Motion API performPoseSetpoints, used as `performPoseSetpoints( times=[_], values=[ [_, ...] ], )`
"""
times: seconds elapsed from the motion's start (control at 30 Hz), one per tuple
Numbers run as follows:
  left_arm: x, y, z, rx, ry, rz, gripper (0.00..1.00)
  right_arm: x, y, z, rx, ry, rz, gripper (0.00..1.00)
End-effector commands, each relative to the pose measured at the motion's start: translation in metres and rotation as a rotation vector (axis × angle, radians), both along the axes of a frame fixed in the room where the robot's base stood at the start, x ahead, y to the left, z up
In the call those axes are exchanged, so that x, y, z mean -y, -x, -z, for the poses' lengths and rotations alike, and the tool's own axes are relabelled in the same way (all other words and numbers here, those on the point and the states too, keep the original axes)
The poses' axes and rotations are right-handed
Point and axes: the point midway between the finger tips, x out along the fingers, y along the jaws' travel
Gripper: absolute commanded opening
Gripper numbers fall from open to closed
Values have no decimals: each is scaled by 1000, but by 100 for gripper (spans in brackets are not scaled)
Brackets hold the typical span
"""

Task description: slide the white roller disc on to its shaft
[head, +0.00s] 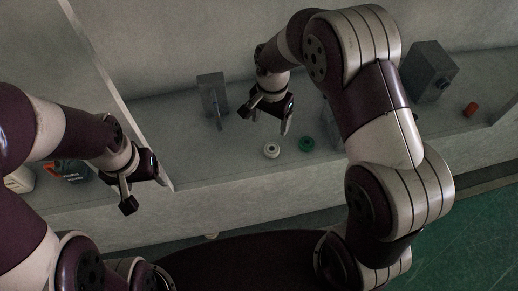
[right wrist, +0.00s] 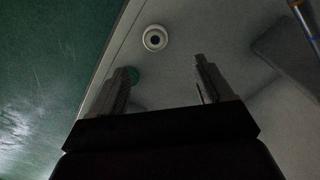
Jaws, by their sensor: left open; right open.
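The white roller disc (head: 271,155) lies flat on the grey bench, its dark centre hole facing up. It also shows in the right wrist view (right wrist: 155,48), beyond the fingertips. A grey upright bracket (head: 210,88) stands behind and left of it, with a thin shaft (head: 222,107) that seems to stick out from it. A metal rod, probably this shaft, shows at the top right of the right wrist view (right wrist: 304,20). My right gripper (head: 265,118) is open and empty above the bench, behind the disc. My left gripper (head: 146,193) is open and empty at the left, away from the disc.
A green disc (head: 306,144) lies just right of the white one. A grey box (head: 430,72) and a red cylinder (head: 470,110) stand at the far right. Orange and dark items (head: 68,172) sit behind my left arm. The bench front is mostly clear.

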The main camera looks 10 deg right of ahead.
Motion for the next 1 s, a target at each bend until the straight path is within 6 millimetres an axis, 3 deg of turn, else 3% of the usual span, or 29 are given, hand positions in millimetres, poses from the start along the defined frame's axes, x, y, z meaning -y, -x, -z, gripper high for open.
performPoseSetpoints(
  times=[0.23, 0.47, 0.7, 0.93, 0.97, 1.0],
  values=[
    [0, 0, 12, -1, 0, 0, 74, 1, 1, 54, -3, 0, 18, 79],
    [0, 0, 16, -1, 0, 0, 74, 1, 2, 78, 0, 0, 17, 79],
    [0, 0, 27, -1, 0, 0, 74, 3, 6, 120, 0, 0, 16, 79],
    [0, 0, 26, -1, 0, 0, 74, 3, 5, 124, 2, -1, 16, 79],
    [0, 0, 26, 0, 0, 0, 74, 3, 5, 124, 2, -1, 16, 73],
    [0, 0, 26, -1, 0, 0, 74, 3, 5, 124, 2, -1, 16, 60]
  ],
)
